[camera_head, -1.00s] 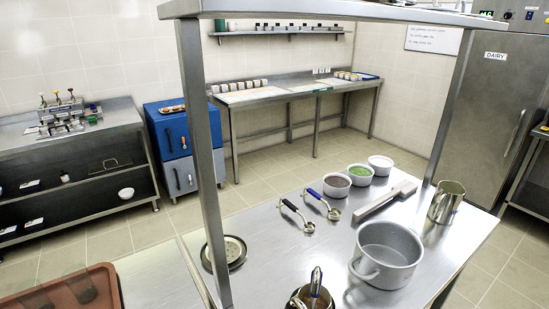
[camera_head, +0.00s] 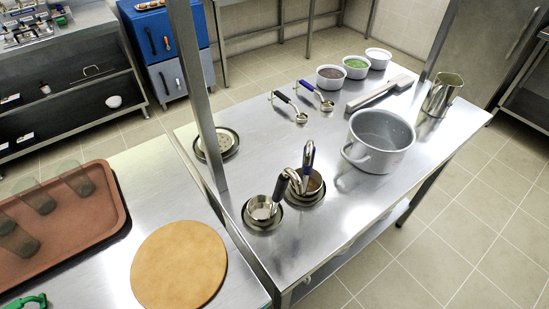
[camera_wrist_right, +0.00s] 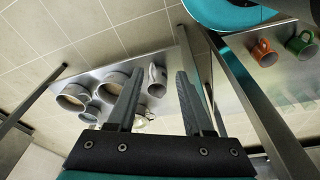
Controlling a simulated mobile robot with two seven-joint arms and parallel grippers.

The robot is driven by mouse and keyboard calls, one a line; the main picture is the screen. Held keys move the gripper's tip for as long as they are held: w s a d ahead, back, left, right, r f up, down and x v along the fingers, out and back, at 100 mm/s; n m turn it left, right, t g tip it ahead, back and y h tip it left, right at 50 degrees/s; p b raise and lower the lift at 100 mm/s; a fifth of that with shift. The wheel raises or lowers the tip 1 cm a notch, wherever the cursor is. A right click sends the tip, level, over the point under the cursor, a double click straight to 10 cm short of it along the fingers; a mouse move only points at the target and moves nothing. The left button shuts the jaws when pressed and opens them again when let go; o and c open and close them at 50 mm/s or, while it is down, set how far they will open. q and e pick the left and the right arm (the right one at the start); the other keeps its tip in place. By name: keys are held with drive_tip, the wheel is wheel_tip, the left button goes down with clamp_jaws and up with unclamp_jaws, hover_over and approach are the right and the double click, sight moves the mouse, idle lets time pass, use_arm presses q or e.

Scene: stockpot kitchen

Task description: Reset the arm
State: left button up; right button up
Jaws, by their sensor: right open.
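My right gripper (camera_wrist_right: 160,76) shows in the right wrist view with its two dark fingers apart and nothing between them. It is not in the head view. My left gripper is in neither view. In the wrist view, a steel table with several metal vessels (camera_wrist_right: 75,97) lies beyond the fingers, and whether any of it is touched cannot be seen but the fingers look clear.
In the head view, the steel table holds a grey pot (camera_head: 383,138), a metal jug (camera_head: 441,97), ladles in round wells and several bowls. A brown tray (camera_head: 105,222) and round board (camera_head: 180,266) lie nearer. Orange (camera_wrist_right: 263,52) and green mugs (camera_wrist_right: 301,45) show right in the wrist view.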

drive_tip(key=s+d+f+g+b, duration=0.1)
drive_tip(key=s+d+f+b, duration=0.1)
drive_tip(key=s+f, duration=1.2)
drive_tip(key=shift+s+d+f+b, duration=0.25)
drive_tip(key=shift+f+b, duration=0.25)
drive_tip(key=shift+f, duration=0.45)
